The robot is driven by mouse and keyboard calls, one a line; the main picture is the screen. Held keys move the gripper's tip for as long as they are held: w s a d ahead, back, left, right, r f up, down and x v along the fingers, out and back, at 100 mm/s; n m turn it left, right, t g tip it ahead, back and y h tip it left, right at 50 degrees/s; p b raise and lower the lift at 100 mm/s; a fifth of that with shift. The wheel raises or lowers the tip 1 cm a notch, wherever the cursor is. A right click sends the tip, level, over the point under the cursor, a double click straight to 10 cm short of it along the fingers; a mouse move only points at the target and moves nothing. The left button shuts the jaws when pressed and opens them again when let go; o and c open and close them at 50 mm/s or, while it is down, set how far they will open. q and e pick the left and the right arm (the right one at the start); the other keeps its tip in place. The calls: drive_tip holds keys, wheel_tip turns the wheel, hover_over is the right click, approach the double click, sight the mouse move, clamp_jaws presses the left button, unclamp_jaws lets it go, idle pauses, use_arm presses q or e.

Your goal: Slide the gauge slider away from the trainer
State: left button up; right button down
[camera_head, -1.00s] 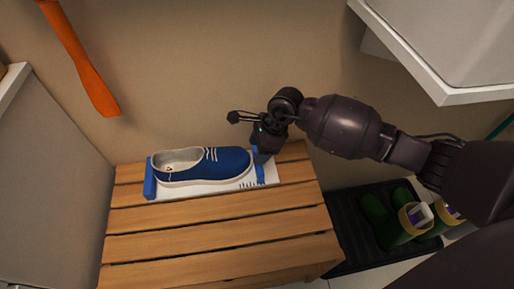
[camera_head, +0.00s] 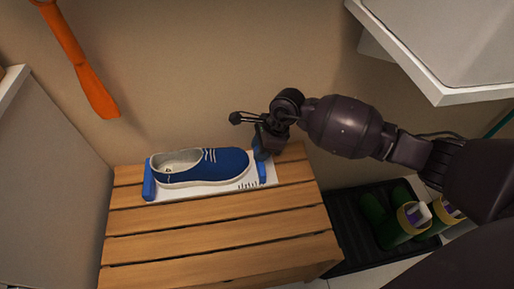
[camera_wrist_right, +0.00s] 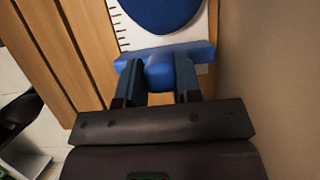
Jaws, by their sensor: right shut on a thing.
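A blue trainer (camera_head: 205,167) with a white sole lies on the white gauge board (camera_head: 205,190) on the wooden bench. A blue heel stop (camera_head: 149,180) stands at the board's left end. The blue gauge slider (camera_head: 262,172) stands near the right end, with a small gap to the toe. My right gripper (camera_head: 260,143) reaches down to it from the right. In the right wrist view, my right gripper (camera_wrist_right: 159,82) is shut on the knob of the slider (camera_wrist_right: 165,55), with the trainer's toe (camera_wrist_right: 160,12) beyond. My left gripper is not in view.
The slatted bench (camera_head: 215,235) has clear wood in front of the board. The wall stands close behind. An orange shoehorn (camera_head: 85,65) hangs at the left. Green boots (camera_head: 395,220) stand on a dark tray at the right. A white shelf (camera_head: 450,50) juts out above.

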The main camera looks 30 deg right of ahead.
drive_tip(key=shift+s+d+r, duration=0.1)
drive_tip(key=shift+s+d, duration=0.05)
drive_tip(key=shift+d, duration=0.45)
drive_tip(key=shift+s+d, duration=0.15)
drive_tip(key=shift+d, duration=0.4)
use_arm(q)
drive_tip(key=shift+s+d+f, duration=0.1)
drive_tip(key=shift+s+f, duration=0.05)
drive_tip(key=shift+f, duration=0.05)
use_arm(e)
drive_tip(key=c, duration=1.1)
unclamp_jaws()
drive_tip(key=shift+d, duration=0.1)
drive_tip(key=o, duration=0.3)
drive_tip(key=shift+s, duration=0.1)
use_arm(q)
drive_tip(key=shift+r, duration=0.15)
